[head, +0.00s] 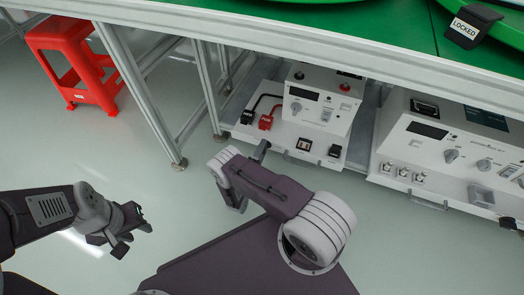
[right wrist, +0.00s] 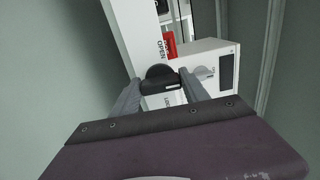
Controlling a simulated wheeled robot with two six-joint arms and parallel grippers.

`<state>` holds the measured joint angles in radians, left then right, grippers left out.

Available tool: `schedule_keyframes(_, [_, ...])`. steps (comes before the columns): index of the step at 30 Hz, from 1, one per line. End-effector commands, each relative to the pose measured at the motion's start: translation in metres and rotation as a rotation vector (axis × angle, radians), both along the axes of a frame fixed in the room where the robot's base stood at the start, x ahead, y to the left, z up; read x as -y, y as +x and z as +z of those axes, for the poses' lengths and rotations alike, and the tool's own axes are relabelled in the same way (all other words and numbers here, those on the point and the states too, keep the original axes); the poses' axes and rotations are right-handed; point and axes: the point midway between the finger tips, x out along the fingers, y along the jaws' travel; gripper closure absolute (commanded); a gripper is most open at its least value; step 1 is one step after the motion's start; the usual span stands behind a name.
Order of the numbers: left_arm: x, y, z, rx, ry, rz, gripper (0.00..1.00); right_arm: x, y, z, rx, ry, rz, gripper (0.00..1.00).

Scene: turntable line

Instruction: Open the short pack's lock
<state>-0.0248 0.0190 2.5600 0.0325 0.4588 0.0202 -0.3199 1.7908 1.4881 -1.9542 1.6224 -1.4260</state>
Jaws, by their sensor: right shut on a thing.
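The short pack (head: 318,108) sits on a white pull-out shelf under the table in the head view. It has a meter window, a knob, and red and black plugs beside it. My right gripper (head: 262,148) reaches the shelf's front left edge. In the right wrist view my right gripper (right wrist: 161,92) is shut on the black lock knob (right wrist: 160,73). The word OPEN stands above the knob, and a partly hidden label below begins with LO. The knob's bar lies nearly crosswise between them. My left gripper (head: 128,231) is open and empty over the floor.
A larger, wider pack (head: 450,150) stands to the right on its own shelf. A table leg (head: 165,135) is left of the short pack, and a red stool (head: 75,60) is further left. A black LOCKED tag (head: 468,27) is on the green tabletop. The floor in front is clear.

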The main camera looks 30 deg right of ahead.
Motion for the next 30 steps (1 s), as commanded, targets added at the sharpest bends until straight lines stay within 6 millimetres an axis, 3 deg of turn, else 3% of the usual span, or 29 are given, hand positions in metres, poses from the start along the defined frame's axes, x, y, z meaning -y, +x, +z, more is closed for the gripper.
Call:
schedule_keyframes(18, [0.0, 0.0, -0.0013, 0.0, 0.0, 0.0, 0.64, -0.0001, -0.0001, -0.0005, -0.028, -0.023, 0.001, 0.88])
schedule_keyframes(19, [0.0, 0.0, -0.0013, 0.0, 0.0, 0.0, 0.64, -0.0001, -0.0001, -0.0005, -0.027, -0.022, 0.001, 0.39])
schedule_keyframes(21, [0.0, 0.0, -0.0013, 0.0, 0.0, 0.0, 0.64, -0.0001, -0.0001, -0.0005, -0.027, -0.022, 0.0, 0.25])
schedule_keyframes(30, [0.0, 0.0, 0.0001, 0.0, 0.0, 0.0, 0.64, -0.0012, -0.0006, 0.0003, -0.026, -0.021, 0.001, 0.25])
